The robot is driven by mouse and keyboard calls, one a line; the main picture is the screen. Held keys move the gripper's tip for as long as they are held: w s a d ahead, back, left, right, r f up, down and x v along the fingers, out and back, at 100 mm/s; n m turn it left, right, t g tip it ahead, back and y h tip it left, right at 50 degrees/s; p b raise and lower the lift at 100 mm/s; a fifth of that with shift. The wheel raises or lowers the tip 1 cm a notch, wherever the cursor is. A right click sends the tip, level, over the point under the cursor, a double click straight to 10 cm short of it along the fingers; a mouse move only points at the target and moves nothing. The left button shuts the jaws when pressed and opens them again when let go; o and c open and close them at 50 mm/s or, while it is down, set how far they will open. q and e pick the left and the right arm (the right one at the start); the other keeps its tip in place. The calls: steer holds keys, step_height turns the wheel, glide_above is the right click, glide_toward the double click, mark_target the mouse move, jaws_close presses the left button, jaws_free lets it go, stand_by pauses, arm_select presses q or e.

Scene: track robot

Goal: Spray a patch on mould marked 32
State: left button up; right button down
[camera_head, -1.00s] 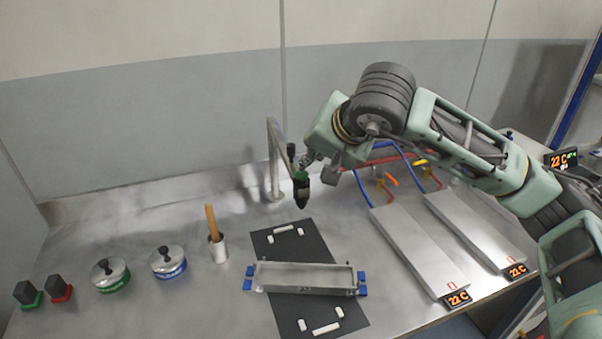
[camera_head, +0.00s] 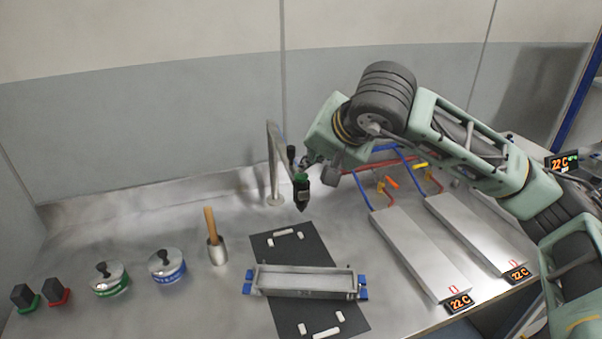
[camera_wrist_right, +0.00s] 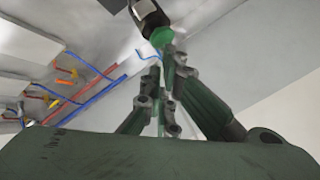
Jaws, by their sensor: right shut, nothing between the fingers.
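A long metal mould (camera_head: 305,280) with blue end clamps lies across a black mat (camera_head: 290,240); any number on it is too small to read. A dark bottle (camera_head: 302,196) with a green collar and its nozzle end down is beside the bent metal stand, above the far end of the mat. In the right wrist view the bottle (camera_wrist_right: 149,14) is at the top, just beyond the fingertips. My right gripper (camera_head: 308,166) is at the bottle's green top, its fingers shut together with nothing between them; whether they touch it is unclear. My left gripper is out of view.
Two metal plates (camera_head: 418,252) with blue and red hoses and 22 C displays lie right. A bent metal stand (camera_head: 274,170) rises behind the bottle. A wooden-handled tool in a cup (camera_head: 217,252), two lidded tins (camera_head: 168,265) and dark blocks (camera_head: 55,292) stand left. White pieces lie on the mat.

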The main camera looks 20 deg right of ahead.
steer(key=shift+r, duration=0.3)
step_height(320, 180, up, 6)
steer(key=p, duration=0.3)
steer(key=shift+f, duration=0.1)
stand_by(2.0)
